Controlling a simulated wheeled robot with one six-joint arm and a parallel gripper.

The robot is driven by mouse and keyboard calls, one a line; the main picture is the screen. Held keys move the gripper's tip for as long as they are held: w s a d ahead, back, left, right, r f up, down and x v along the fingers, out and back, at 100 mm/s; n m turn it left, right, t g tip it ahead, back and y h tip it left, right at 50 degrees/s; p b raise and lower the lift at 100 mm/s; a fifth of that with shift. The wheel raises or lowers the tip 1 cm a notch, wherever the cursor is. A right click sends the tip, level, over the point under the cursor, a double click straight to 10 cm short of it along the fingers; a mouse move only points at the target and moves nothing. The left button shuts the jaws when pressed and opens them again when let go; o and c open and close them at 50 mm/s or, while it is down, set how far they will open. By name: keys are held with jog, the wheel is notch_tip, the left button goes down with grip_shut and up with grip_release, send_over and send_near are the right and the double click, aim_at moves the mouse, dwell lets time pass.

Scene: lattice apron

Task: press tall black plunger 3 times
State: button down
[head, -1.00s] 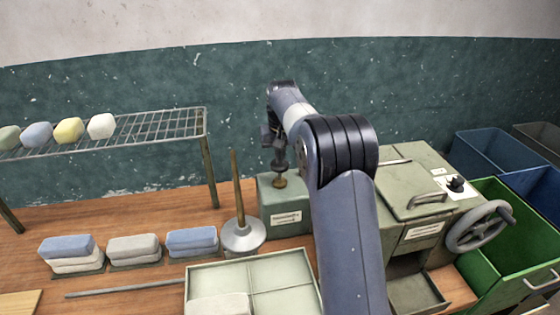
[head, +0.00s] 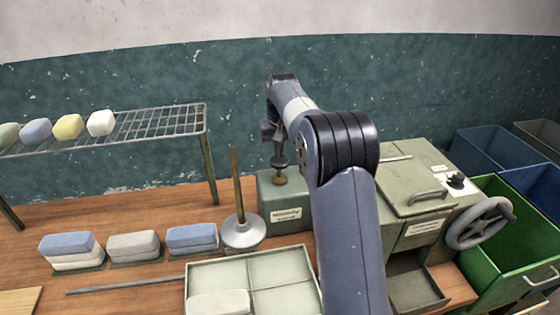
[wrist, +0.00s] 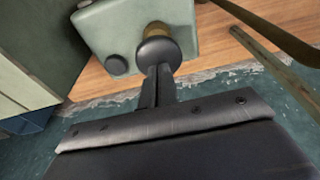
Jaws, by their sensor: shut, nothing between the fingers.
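The tall black plunger (wrist: 158,52) has a round dark cap on a brass-coloured stem, standing on a pale green box (wrist: 98,28). In the head view the green box (head: 286,210) carries a white label and stands on the bench behind the tray. My gripper (wrist: 161,72) is shut and empty. Its fingertips are at the plunger's cap in the wrist view; I cannot tell whether they touch. In the head view my gripper (head: 278,146) points down over the plunger (head: 279,162). A shorter black knob (wrist: 117,64) sits beside the plunger on the box.
A cone-based wooden rod (head: 243,232) stands just left of the box. A divided tray (head: 252,270) lies in front. A green machine with a handwheel (head: 480,224) and open bins (head: 515,240) are at right. A wire rack (head: 165,122) with soap-like blocks is at left.

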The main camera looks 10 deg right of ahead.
aim_at(280, 161)
jog(key=shift+f+b, duration=0.85)
jog(key=shift+f, duration=1)
jog(key=shift+r+p, duration=1.05)
jog(key=shift+p, duration=0.05)
jog(key=shift+r, duration=0.85)
jog(key=shift+r, duration=0.1)
jog(key=shift+r, duration=2.45)
jog(key=shift+f, duration=0.1)
